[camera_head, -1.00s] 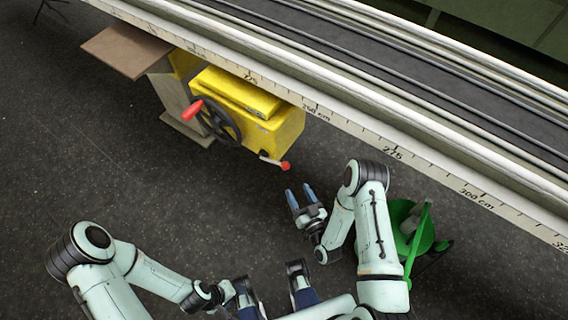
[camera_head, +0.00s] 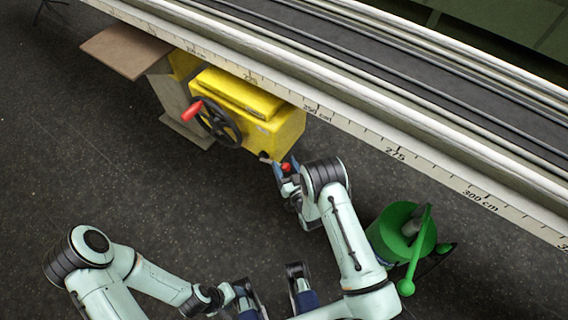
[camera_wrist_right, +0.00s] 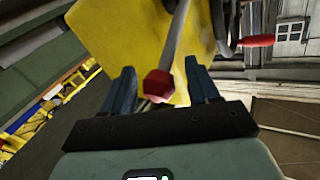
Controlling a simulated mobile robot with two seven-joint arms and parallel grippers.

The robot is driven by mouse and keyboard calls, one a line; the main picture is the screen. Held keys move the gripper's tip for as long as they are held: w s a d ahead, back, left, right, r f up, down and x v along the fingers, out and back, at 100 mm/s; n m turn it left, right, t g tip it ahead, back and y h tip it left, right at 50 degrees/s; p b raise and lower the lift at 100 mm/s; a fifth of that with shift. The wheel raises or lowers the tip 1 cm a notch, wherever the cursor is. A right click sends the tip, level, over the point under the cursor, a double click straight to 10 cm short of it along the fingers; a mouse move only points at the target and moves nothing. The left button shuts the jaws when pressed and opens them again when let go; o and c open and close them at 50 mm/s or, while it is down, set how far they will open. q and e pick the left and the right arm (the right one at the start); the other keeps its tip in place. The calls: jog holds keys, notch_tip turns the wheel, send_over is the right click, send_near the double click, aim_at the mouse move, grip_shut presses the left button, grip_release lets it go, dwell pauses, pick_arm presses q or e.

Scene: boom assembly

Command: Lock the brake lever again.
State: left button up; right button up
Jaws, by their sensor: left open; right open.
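The brake lever ends in a red knob (camera_head: 286,167) at the lower right corner of the yellow carriage box (camera_head: 276,135). My right gripper (camera_head: 284,168) is open at the lever, with its blue fingers around the knob. In the right wrist view the red knob (camera_wrist_right: 158,84) lies between the two open fingers (camera_wrist_right: 160,88), and its grey rod runs up in front of the yellow box (camera_wrist_right: 120,30). I cannot tell whether a finger touches it. My left gripper (camera_head: 270,288) is open and empty low in the head view, away from the lever.
A black handwheel (camera_head: 222,125) with a red handle (camera_head: 193,109) is on the left of the box. A scaled rail (camera_head: 420,160) runs diagonally above. A green drum (camera_head: 400,232) with a green-knobbed rod stands right of my right arm. Dark floor is clear at left.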

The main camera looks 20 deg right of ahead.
aim_at(275, 149)
jog(key=shift+w, duration=0.55)
grip_shut()
jog(key=p, duration=0.1)
jog(key=r+g, duration=0.1)
jog(key=w+r+n+p, duration=0.1)
jog(key=shift+a+r+g+p, duration=0.25)
jog(key=shift+a+g+p, duration=0.05)
jog(key=shift+a+g, duration=0.1)
jog(key=shift+w+a+r+n+g+h+p, duration=0.4)
jog(key=shift+w+r+n+g+p, duration=0.15)
jog(key=shift+g, duration=0.35)
pick_arm(q)
jog(key=r, duration=0.1)
jog(key=s+r, duration=0.1)
jog(key=r, duration=0.1)
jog(key=shift+s+g, duration=0.2)
jog(key=shift+g, duration=0.1)
pick_arm(e)
jog(key=shift+f, duration=0.15)
